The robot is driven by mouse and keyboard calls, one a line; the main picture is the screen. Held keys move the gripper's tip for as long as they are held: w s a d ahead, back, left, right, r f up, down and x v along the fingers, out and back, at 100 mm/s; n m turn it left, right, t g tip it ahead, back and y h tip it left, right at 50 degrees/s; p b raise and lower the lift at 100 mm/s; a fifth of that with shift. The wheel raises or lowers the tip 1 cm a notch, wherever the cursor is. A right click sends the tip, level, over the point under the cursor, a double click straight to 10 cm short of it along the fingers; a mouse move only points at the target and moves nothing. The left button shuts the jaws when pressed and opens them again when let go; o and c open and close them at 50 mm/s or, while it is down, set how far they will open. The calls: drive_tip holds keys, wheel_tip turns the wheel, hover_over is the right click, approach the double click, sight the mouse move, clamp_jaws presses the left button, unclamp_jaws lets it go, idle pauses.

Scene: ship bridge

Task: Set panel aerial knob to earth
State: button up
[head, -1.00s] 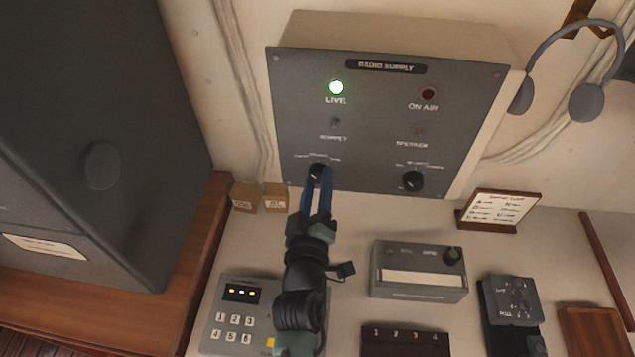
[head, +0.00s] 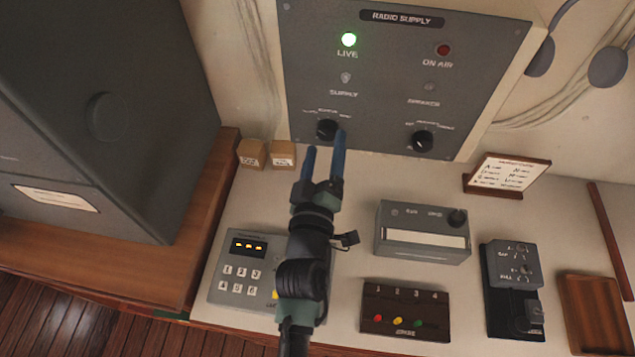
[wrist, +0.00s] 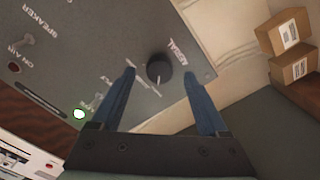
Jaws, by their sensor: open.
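The aerial knob (head: 327,129) is the black round knob at the lower left of the grey radio supply panel (head: 385,95). In the wrist view the knob (wrist: 159,68) sits beside the word AERIAL, its white mark pointing down in that picture. The position labels around it are too small to read. My gripper (head: 325,146) is open and empty, its blue fingers pointing at the knob from just below and in front. In the wrist view the fingers (wrist: 159,76) lie either side of the knob, apart from it.
A second black knob (head: 422,141) is at the panel's lower right. The green LIVE lamp (head: 348,40) is lit. Two small boxes (head: 267,153) stand left below the panel. A keypad (head: 243,270) and a grey radio box (head: 423,232) stand on the desk.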

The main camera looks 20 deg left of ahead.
drive_tip(key=b+v, duration=0.2)
drive_tip(key=v, duration=0.8)
drive_tip(key=shift+s, duration=0.4)
drive_tip(key=w+d+r+m+t+h, duration=0.1)
drive_tip(key=w+d+r+m+t, duration=0.15)
drive_tip(key=r, duration=0.55)
drive_tip(key=w+d+r+m+t+h, duration=0.1)
drive_tip(key=w+d+r+m, duration=0.15)
drive_tip(key=r, duration=0.65)
drive_tip(key=w+d+r+m+t+h, duration=0.15)
drive_tip(key=w+r, duration=0.25)
drive_tip(key=r, duration=0.4)
drive_tip(key=s+d+r+m+t, duration=0.1)
drive_tip(key=s+d+r+m, duration=0.1)
drive_tip(key=r, duration=0.6)
drive_tip(key=s+d+r+m+t+h, duration=0.1)
drive_tip(key=s+r, duration=0.3)
drive_tip(key=r, duration=0.4)
drive_tip(key=s+d+r+m+t, duration=0.2)
drive_tip(key=d+r+m+t, duration=0.1)
drive_tip(key=r, duration=0.6)
drive_tip(key=shift+s+d, duration=0.15)
drive_tip(key=shift+s, duration=0.25)
drive_tip(key=shift+h, duration=0.25)
